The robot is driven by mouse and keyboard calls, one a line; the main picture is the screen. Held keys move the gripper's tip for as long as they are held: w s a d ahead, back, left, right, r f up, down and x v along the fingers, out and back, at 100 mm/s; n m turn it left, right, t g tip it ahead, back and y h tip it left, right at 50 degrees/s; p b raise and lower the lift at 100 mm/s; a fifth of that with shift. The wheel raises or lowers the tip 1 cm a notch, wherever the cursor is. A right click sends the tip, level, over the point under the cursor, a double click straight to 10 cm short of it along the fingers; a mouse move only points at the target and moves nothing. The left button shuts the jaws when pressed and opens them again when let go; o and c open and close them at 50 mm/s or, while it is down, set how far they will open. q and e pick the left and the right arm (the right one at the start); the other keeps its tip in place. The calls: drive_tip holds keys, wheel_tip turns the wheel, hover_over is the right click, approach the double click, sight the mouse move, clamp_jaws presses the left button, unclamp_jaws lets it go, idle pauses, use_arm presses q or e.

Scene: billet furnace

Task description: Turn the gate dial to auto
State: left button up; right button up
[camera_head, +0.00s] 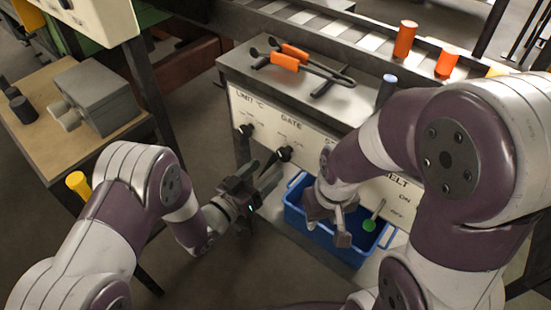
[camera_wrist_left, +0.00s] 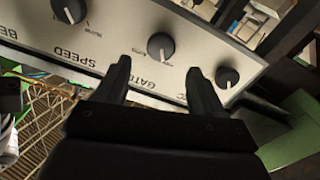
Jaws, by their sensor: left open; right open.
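The black gate dial (camera_head: 284,154) is on the pale control panel (camera_head: 262,112), under the word GATE. In the left wrist view the gate dial (camera_wrist_left: 160,46) shows just beyond the gap between my left gripper's fingertips (camera_wrist_left: 158,68). My left gripper (camera_head: 268,176) is open and empty, close to the panel, with its fingers pointing toward the dial. No contact with the dial is visible. The dial's small setting labels are too blurred to read. My right gripper (camera_head: 342,218) is open over the blue bin, with nothing seen in it.
The limit dial (camera_head: 246,130) sits left of the gate dial; the speed dial (camera_wrist_left: 69,10) is on its other side. A blue bin (camera_head: 297,215) stands below the panel near a green-tipped lever (camera_head: 369,225). Orange-handled tongs (camera_head: 290,60) lie on top. A grey device (camera_head: 95,95) stands left.

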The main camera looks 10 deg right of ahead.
sight(281, 155)
use_arm(q)
drive_tip(key=x, duration=0.6)
drive_tip(key=c, duration=1.1)
drive_tip(key=shift+o, duration=0.2)
